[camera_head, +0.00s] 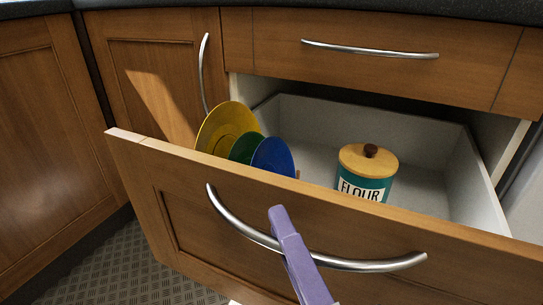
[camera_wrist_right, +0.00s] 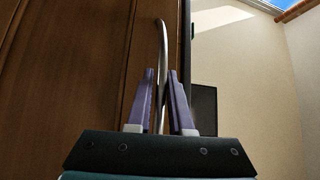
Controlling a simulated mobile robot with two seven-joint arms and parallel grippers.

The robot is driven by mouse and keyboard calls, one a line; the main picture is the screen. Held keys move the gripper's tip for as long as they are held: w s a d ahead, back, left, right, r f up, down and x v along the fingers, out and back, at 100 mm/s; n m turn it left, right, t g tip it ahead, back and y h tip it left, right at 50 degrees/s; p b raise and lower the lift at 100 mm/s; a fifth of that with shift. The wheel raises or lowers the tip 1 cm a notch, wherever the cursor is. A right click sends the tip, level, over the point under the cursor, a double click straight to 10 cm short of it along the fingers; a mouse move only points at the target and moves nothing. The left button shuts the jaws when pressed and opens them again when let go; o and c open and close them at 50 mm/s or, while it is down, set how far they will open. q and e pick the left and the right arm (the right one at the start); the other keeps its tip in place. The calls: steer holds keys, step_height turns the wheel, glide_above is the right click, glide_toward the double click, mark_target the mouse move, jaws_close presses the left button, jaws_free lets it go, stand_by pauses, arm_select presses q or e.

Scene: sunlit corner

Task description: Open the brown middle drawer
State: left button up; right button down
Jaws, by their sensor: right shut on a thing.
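The brown middle drawer (camera_head: 335,220) stands pulled out below a closed top drawer in the head view. Its curved silver handle (camera_head: 370,264) runs across the front; the handle also shows in the right wrist view (camera_wrist_right: 162,60). My right gripper (camera_head: 280,215) is at the handle, its purple fingers on either side of the bar. In the right wrist view the gripper (camera_wrist_right: 160,90) is closed around the bar. Inside the drawer are a yellow plate (camera_head: 222,122), a green plate (camera_head: 245,147), a blue plate (camera_head: 273,156) and a teal flour canister (camera_head: 362,190). My left gripper is out of view.
The closed top drawer (camera_head: 380,75) with a silver handle sits just above the open drawer. A cabinet door (camera_head: 150,75) with a vertical handle is to its left. Patterned floor (camera_head: 105,265) shows at the lower left.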

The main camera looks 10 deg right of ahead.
steer(key=shift+s+a, duration=0.5)
steer(key=shift+s, duration=0.2)
steer(key=shift+s+a, duration=0.45)
steer(key=shift+s, duration=0.25)
steer(key=c, duration=1.1)
jaws_free()
steer(key=p+v, duration=0.1)
steer(key=v, duration=0.9)
